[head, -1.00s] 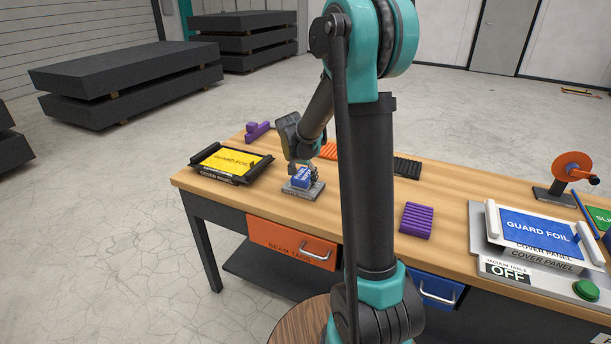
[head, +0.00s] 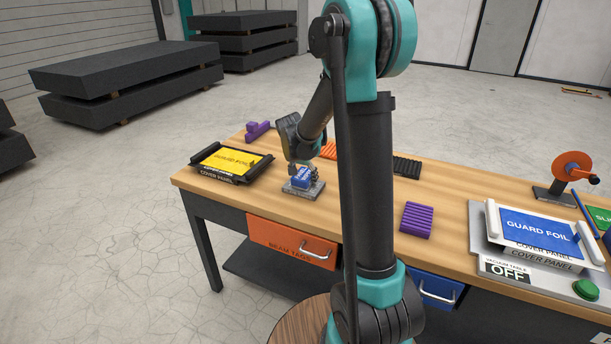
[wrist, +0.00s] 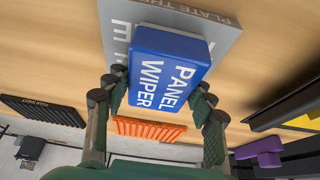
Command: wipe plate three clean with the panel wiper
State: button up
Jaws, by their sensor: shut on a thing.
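The panel wiper (wrist: 165,72) is a blue block with white lettering on its label. My gripper (wrist: 160,105) is shut on it, with one finger on each side. In the head view my gripper (head: 302,172) is at the left part of the bench, holding the blue wiper (head: 301,183) over plate three. Whether the plate is dirty is too small to tell.
A black tray with yellow guard foil (head: 226,160) lies left of the plate. Purple (head: 257,130), orange (wrist: 150,129) and black ribbed blocks (wrist: 42,110) are behind it. A purple ribbed block (head: 416,219) and the blue foil panel (head: 538,229) are to the right.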

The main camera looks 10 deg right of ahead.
jog(key=shift+w+d, duration=0.65)
jog(key=shift+w, duration=0.25)
jog(key=shift+s+a, duration=0.7)
jog(key=shift+s, duration=0.3)
jog(key=shift+w+d, duration=0.7)
jog(key=shift+w, duration=0.35)
jog(key=shift+r, duration=0.15)
jog(key=shift+r, duration=0.8)
